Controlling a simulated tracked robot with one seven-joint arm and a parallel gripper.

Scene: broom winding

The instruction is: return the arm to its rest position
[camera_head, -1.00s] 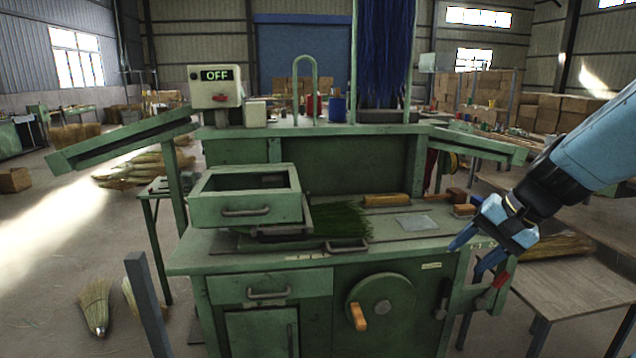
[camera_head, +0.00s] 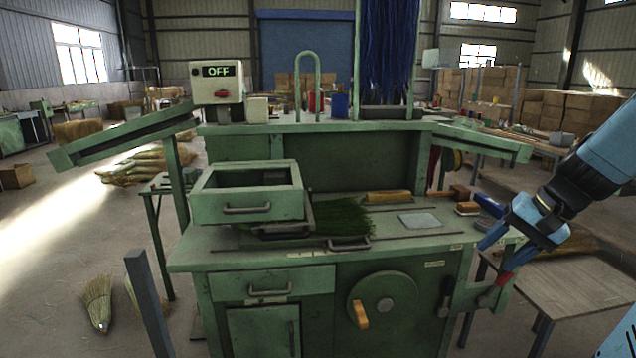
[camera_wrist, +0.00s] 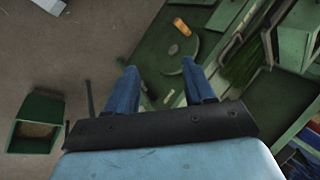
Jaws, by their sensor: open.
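My gripper (camera_head: 488,222) is at the right side of the green workbench (camera_head: 215,262), in front of its right end. Its two blue fingers are apart with nothing between them. In the wrist view my gripper (camera_wrist: 160,88) shows both fingers spread, with the green bench beyond them. My arm comes in from the right edge of the head view. One fingertip overlaps the bench's right edge in the picture; I cannot tell whether it touches.
The bench carries a green drawer box (camera_head: 247,208), green bristles (camera_head: 340,216) and a control box reading OFF (camera_head: 216,82). A handwheel (camera_head: 384,298) is on its front. A wooden table (camera_head: 575,285) stands at the right.

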